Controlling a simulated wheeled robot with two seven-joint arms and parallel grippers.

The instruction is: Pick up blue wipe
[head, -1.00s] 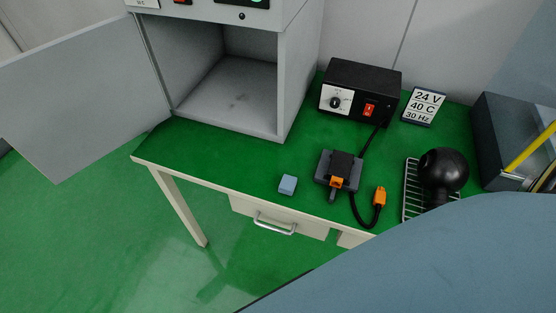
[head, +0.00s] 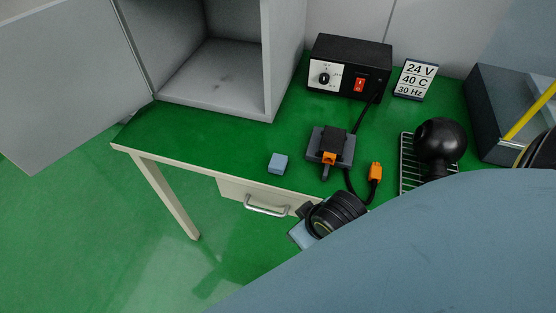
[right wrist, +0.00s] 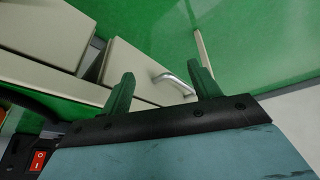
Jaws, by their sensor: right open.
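The blue wipe (head: 278,163) is a small light-blue block. It lies on the green table top near the front edge, left of the black device on a grey base (head: 328,146). My right gripper (right wrist: 158,80) is open and empty in the right wrist view, its two green fingers apart with the drawer front behind them. In the head view, part of my right arm, dark and round, shows below the table's front edge, to the right of and below the wipe; its fingers are not clearly visible there. The wipe cannot be made out in the right wrist view. My left gripper is not in view.
A grey cabinet (head: 287,60) with its door open stands at the back left. A black power unit (head: 348,66), a sign (head: 414,80), an orange plug (head: 375,171) and a black ball on a rack (head: 441,141) stand rightward. A drawer handle (head: 267,208) juts out in front.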

